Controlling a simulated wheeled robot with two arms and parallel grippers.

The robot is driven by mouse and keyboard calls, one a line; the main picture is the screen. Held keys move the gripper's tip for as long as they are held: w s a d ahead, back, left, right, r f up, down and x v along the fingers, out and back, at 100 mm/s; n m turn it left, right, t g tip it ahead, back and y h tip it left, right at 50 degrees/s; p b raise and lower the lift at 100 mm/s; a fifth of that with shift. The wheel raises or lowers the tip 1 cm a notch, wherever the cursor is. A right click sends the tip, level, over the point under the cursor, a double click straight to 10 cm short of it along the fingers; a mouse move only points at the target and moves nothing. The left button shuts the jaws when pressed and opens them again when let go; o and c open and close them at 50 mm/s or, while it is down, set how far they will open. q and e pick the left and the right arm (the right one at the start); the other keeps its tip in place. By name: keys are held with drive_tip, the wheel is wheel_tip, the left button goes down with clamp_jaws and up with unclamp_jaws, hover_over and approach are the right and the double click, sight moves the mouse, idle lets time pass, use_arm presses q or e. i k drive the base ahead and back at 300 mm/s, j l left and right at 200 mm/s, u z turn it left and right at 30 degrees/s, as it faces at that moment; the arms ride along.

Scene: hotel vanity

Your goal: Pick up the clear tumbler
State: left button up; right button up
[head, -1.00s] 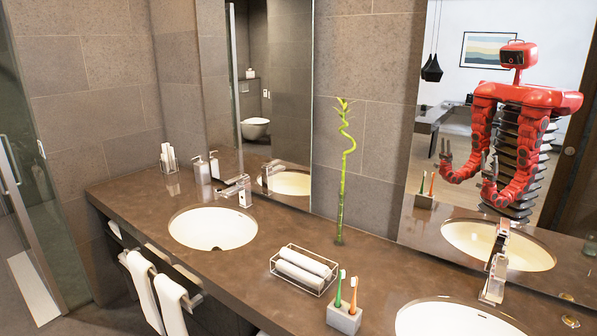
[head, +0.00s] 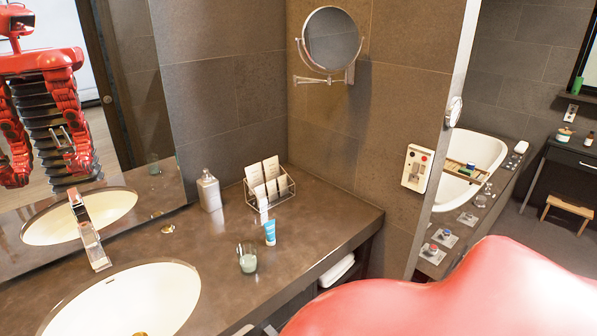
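The clear tumbler (head: 247,258) stands upright on the brown vanity counter (head: 300,238), to the right of the near sink. It looks like see-through glass with a pale, slightly greenish lower part. A blue tube (head: 270,232) stands close behind it and to its right. Neither of my grippers shows directly in the head view. The mirror at the left shows my red body and arms, with a gripper too small to judge.
A white sink (head: 135,300) with a chrome faucet (head: 88,232) lies left of the tumbler. A soap dispenser (head: 209,190) and a wire rack with cards (head: 268,188) stand behind. My red arm or shoulder covers the bottom right. The counter ends right of the tube.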

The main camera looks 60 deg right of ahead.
sight(246, 250)
drive_tip(key=z, duration=1.55)
